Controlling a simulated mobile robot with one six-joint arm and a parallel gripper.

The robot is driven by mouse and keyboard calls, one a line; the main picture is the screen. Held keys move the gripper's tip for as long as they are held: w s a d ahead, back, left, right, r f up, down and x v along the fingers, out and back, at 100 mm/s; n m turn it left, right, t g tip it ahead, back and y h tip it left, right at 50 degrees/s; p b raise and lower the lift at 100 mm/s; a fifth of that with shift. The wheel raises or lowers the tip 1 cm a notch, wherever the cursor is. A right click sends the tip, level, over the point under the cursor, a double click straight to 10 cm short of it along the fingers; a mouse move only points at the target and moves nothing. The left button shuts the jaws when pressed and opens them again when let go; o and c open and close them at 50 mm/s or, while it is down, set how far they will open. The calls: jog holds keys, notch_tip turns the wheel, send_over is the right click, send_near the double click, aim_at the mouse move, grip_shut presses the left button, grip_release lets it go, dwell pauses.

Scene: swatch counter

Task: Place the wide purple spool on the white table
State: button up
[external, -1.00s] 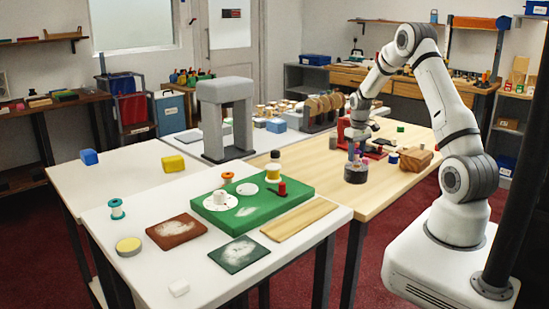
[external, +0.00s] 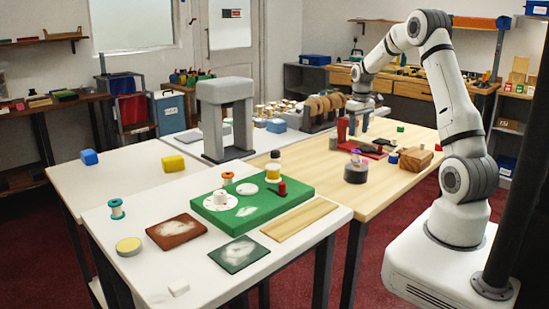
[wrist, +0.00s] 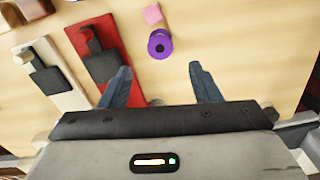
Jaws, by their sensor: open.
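A purple spool (wrist: 159,43) with a dark centre stands on the wooden table in the wrist view, just beyond my fingertips and between their lines. In the external view, a small purple shape (external: 356,154) shows behind a dark round container; it is too small to tell its form. My gripper (wrist: 160,70) is open and empty, its two blue-grey fingers apart. In the external view, my gripper (external: 358,128) hangs above the far part of the wooden table. The white table (external: 120,275) is at the front left, apart from my gripper.
Red (wrist: 105,50) and pale tools with black parts lie left of the spool; a pink block (wrist: 152,14) lies behind it. The white table holds a green board (external: 228,215), brown and dark-green pads, a wood plank and small spools. Its front left has free room.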

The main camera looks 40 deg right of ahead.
jog(key=s+a+r, duration=0.3)
jog(key=s+a, duration=0.2)
jog(key=a, duration=0.2)
jog(key=s+a+r+n+t, duration=0.1)
jog(key=s+a+r, duration=0.3)
jog(key=s+a, duration=0.2)
jog(key=s+a+r+t, duration=0.1)
jog(key=s+a+r, duration=0.2)
jog(key=a, duration=0.7)
jog(key=s, duration=0.2)
jog(key=shift+s+r, duration=0.3)
jog(key=shift+o, duration=0.4)
jog(key=s+a+f, duration=0.1)
jog(key=s+a, duration=0.3)
jog(key=s, duration=0.3)
jog(key=shift+s+f+n+t, duration=0.3)
jog(key=shift+f+n, duration=0.05)
jog(key=shift+n, duration=0.05)
jog(key=shift+w, duration=0.1)
